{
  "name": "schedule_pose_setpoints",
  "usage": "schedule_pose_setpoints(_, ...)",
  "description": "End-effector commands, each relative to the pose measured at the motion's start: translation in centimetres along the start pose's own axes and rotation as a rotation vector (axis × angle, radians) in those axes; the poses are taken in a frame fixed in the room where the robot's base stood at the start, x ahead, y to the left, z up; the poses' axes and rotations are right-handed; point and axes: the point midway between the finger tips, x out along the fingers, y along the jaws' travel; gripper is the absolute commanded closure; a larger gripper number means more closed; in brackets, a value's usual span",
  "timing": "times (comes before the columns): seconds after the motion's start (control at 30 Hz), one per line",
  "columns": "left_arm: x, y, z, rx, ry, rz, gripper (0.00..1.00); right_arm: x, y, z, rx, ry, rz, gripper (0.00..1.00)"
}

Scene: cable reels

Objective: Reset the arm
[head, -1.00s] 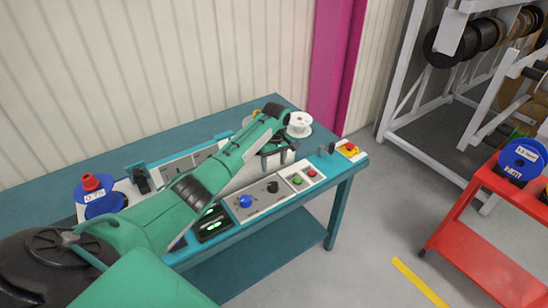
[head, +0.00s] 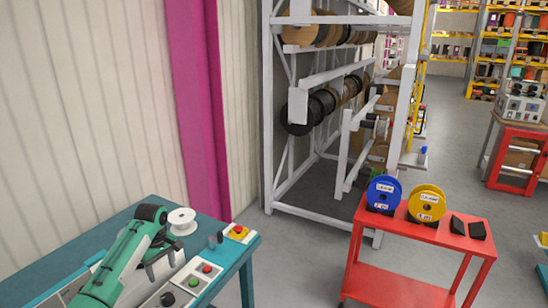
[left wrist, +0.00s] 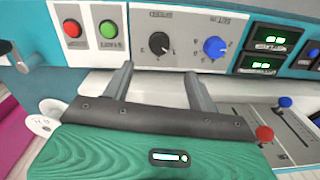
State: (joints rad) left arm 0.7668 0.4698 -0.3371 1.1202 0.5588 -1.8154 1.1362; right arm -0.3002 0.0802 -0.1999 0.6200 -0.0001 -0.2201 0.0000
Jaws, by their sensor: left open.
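My green left arm (head: 125,262) comes in from the lower left in the head view and reaches over the teal workbench. My left gripper (head: 163,265) hangs above the bench's control panels near its right end. In the left wrist view my left gripper (left wrist: 157,76) has its two grey fingers spread apart with nothing between them. Its fingertips show in front of the panel with a black knob (left wrist: 159,43) and a blue knob (left wrist: 214,47). I cannot tell whether they touch the panel. My right gripper is not in view.
A white spool (head: 181,221) stands on the teal bench (head: 112,218) beside the arm. A red emergency button (head: 238,230) is at the bench's corner. A red cart (head: 385,285) with a blue reel (head: 384,193) and a yellow reel (head: 427,204) stands right. Grey floor lies between.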

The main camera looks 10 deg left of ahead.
Motion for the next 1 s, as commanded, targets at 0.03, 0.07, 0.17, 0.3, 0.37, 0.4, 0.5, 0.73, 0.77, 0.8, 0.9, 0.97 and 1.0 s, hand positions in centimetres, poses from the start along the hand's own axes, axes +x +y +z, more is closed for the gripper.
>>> schedule_pose_setpoints(0.03, 1.4, -0.1, 1.4, 0.044, 0.002, -0.002, 0.42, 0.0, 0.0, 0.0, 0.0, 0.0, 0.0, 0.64)
schedule_pose_setpoints(0.07, 2.1, -0.2, 2.2, 0.074, 0.006, 0.0, 0.42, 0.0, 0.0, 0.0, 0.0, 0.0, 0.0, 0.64)
schedule_pose_setpoints(0.17, 4.8, -1.0, 5.5, 0.198, 0.022, 0.007, 0.42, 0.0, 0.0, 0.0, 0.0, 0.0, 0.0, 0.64)
schedule_pose_setpoints(0.3, 8.3, -2.6, 10.5, 0.379, 0.043, 0.028, 0.42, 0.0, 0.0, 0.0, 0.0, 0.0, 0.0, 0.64)
schedule_pose_setpoints(0.37, 9.5, -3.5, 12.7, 0.451, 0.051, 0.04, 0.42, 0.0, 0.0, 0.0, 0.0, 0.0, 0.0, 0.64)
schedule_pose_setpoints(0.4, 10.1, -4.1, 14.1, 0.499, 0.058, 0.049, 0.42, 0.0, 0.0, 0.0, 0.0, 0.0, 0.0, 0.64)
schedule_pose_setpoints(0.5, 11.6, -6.0, 17.5, 0.61, 0.071, 0.072, 0.42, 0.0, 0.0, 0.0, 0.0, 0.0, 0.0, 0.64)
schedule_pose_setpoints(0.73, 13.0, -11.1, 24.8, 0.835, 0.112, 0.13, 0.42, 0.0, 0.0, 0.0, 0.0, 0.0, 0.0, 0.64)
schedule_pose_setpoints(0.77, 13.0, -11.8, 25.7, 0.861, 0.118, 0.139, 0.42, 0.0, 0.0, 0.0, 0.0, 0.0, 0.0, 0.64)
schedule_pose_setpoints(0.8, 13.0, -12.8, 26.8, 0.895, 0.127, 0.149, 0.42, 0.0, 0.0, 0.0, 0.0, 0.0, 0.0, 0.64)
schedule_pose_setpoints(0.9, 12.5, -15.4, 29.3, 0.971, 0.152, 0.171, 0.42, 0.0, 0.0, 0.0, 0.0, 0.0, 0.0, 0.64)
schedule_pose_setpoints(0.97, 12.1, -17.1, 30.6, 1.014, 0.17, 0.182, 0.42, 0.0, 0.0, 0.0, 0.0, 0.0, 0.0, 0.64)
schedule_pose_setpoints(1.0, 11.7, -18.1, 31.5, 1.04, 0.18, 0.189, 0.42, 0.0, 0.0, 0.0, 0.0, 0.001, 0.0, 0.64)
